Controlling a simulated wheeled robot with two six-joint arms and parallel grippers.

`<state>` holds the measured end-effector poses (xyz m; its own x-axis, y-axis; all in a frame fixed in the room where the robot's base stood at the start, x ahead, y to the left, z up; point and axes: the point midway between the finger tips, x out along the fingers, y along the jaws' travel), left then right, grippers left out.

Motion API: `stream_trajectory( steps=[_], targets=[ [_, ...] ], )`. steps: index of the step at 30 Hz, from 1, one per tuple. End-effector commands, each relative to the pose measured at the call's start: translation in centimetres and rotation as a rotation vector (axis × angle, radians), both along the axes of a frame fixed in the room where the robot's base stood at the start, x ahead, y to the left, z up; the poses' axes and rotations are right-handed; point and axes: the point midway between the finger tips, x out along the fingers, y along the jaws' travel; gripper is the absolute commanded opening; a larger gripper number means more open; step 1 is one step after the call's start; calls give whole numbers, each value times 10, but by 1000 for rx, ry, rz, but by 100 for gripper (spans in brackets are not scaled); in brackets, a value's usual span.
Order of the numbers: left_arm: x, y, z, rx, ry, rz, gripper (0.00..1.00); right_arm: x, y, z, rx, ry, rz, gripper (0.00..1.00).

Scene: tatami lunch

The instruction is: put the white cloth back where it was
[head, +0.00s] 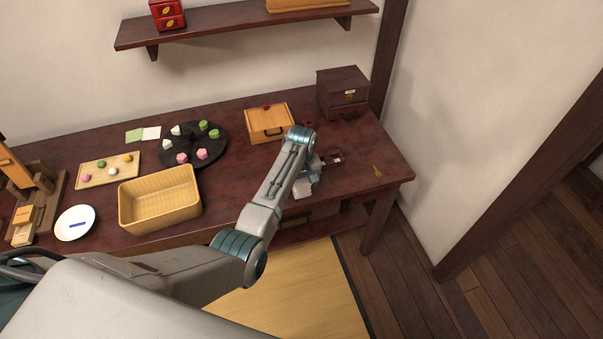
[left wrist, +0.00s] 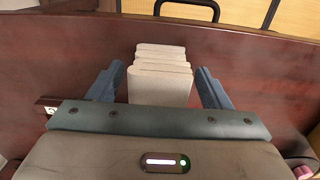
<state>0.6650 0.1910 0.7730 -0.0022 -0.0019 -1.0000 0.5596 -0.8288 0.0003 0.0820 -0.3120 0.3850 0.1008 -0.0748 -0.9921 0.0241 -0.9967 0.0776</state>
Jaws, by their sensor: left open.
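The white cloth (left wrist: 162,78) is a pale, folded, layered bundle on the dark table near its front edge in the left wrist view. In the head view a part of it (head: 303,188) shows below the end of my left arm. My left gripper (left wrist: 160,82) is open, with one blue-grey finger on each side of the cloth and a gap to each. In the head view the left gripper (head: 312,177) is partly hidden by its own wrist. My right gripper is not in view.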

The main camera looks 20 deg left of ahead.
Motion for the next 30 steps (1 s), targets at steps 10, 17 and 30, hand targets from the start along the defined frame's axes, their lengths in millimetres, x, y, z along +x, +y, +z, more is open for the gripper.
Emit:
stream_trajectory(
  steps=[10,17,30],
  targets=[
    [2,0,71,-1,-6,-1,72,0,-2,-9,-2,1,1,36],
    [1,0,105,-1,-3,-1,72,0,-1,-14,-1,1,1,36],
    [1,0,113,0,0,0,72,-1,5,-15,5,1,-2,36]
  ],
)
